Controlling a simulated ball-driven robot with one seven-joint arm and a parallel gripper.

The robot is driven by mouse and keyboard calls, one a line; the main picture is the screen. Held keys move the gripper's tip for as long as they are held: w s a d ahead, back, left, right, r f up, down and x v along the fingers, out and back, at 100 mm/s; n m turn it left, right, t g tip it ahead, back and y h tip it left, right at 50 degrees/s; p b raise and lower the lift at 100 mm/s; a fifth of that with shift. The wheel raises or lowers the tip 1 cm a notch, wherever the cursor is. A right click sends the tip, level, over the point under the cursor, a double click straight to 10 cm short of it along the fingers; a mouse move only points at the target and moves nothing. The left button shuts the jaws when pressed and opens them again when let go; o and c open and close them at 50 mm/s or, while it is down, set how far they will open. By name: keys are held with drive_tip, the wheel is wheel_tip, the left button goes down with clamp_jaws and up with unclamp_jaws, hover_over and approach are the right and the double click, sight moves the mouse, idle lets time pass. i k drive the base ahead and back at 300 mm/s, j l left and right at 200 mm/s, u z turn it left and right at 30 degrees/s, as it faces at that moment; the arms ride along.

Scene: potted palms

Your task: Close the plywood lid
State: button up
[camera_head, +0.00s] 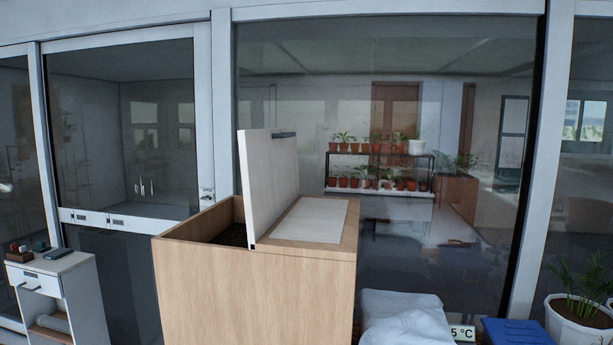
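The lid (268,182) is a pale panel standing steeply up from a light wood box (255,296). Its lower edge meets the box top near the middle, and it leans slightly to the left. A dark strip sits at its upper edge. The left part of the box top is open, with dark contents (233,237) partly visible inside. The right part of the top is covered by a fixed pale panel (312,220). My gripper is not in view.
A small white cabinet (62,301) stands at the left. White sacks (403,318), a blue object (515,332) and a potted palm (582,305) are at the lower right. A glass wall with a plant shelf (378,169) visible through it lies behind the box.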

sight(268, 158)
drive_tip(key=l+u, duration=0.1)
drive_tip(key=l, duration=0.65)
drive_tip(key=k+l, duration=0.15)
drive_tip(key=l, duration=0.55)
drive_tip(key=i+l+u, duration=0.1)
drive_tip(key=i+l, duration=0.15)
drive_tip(key=l, duration=0.15)
drive_tip(key=i+l+u, duration=0.15)
drive_tip(key=i+l, duration=0.15)
drive_tip(key=i+l+u, duration=0.1)
drive_tip(key=l, duration=0.4)
drive_tip(key=i+l+u, duration=0.1)
drive_tip(key=i, duration=0.5)
drive_tip(key=i+l, duration=0.25)
drive_tip(key=i, duration=0.35)
drive_tip(key=j+u, duration=0.05)
